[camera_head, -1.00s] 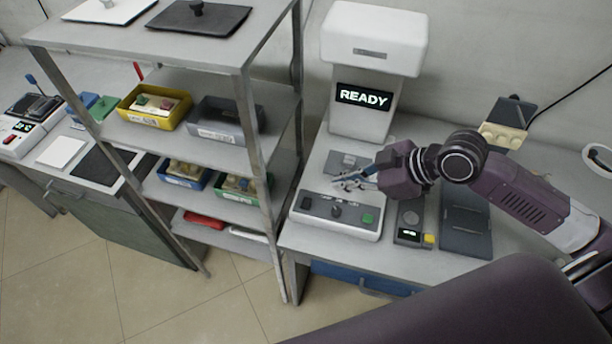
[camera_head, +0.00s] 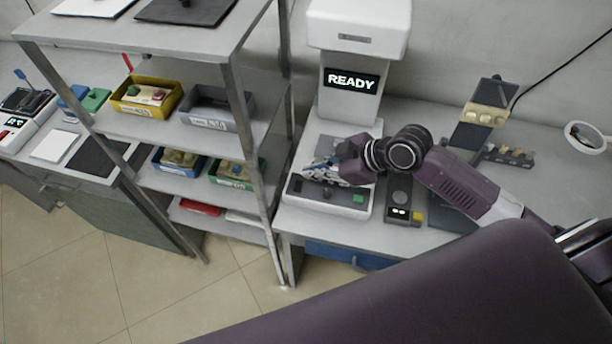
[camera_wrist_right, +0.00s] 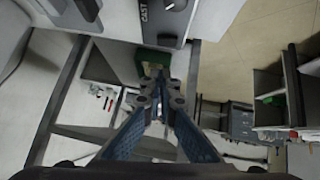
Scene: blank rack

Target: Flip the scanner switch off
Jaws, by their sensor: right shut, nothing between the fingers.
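The scanner (camera_head: 350,105) is a tall white machine with a lit READY display (camera_head: 351,81). Its dark control strip (camera_head: 330,196) along the front of the base carries a green button (camera_head: 358,199) at the right end. My right gripper (camera_head: 308,171) is shut and empty, over the left part of the base just behind the strip. It hides parts of the base and strip, and I cannot make out the switch. Contact is not clear. My left gripper is out of view.
A metal shelf rack (camera_head: 237,110) with yellow, grey, blue and green bins stands close left of the scanner. A small device (camera_head: 403,207) with a lit display and yellow button sits right of it. A magnifier ring (camera_head: 586,138) is at far right.

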